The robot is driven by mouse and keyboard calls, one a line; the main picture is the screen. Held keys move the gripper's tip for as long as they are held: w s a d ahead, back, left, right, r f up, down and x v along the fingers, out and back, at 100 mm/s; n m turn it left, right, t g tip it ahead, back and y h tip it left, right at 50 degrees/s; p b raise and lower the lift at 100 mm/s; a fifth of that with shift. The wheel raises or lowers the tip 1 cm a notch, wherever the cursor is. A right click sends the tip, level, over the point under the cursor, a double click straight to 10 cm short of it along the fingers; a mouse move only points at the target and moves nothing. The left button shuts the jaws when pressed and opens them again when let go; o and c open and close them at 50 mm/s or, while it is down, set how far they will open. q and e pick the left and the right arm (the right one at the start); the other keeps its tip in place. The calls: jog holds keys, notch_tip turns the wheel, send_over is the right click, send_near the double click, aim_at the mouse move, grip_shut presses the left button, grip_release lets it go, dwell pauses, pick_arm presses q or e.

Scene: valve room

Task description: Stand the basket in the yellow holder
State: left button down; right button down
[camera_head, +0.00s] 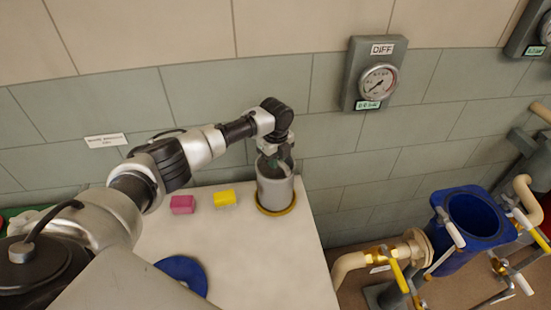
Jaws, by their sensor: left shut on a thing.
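The basket (274,189) is a grey cylinder, upright at the far right of the white table. Its base is within or right over the yellow holder (292,209), a low ring whose rim shows around the foot of the basket. I cannot tell whether the basket rests fully on the holder. My left gripper (277,163) reaches over the basket's top from above and is shut on it, with the fingertips partly hidden. My right gripper is not in view.
The white table (245,257) holds a pink block (182,204), a yellow block (225,198) and a blue disc (183,274). A tiled wall with a gauge (377,82) stands behind. A blue vessel (472,218) and piping with valves (404,258) stand beyond the table's right edge.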

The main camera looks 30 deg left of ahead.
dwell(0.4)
pick_arm(q)
jog(key=c, duration=0.7)
grip_release()
jog(key=shift+o, duration=0.2)
jog(key=shift+r, duration=0.1)
notch_tip(320, 180, up, 7)
jog(key=p, duration=0.6)
jog(key=shift+p, duration=0.3)
jog(key=shift+s, duration=0.1)
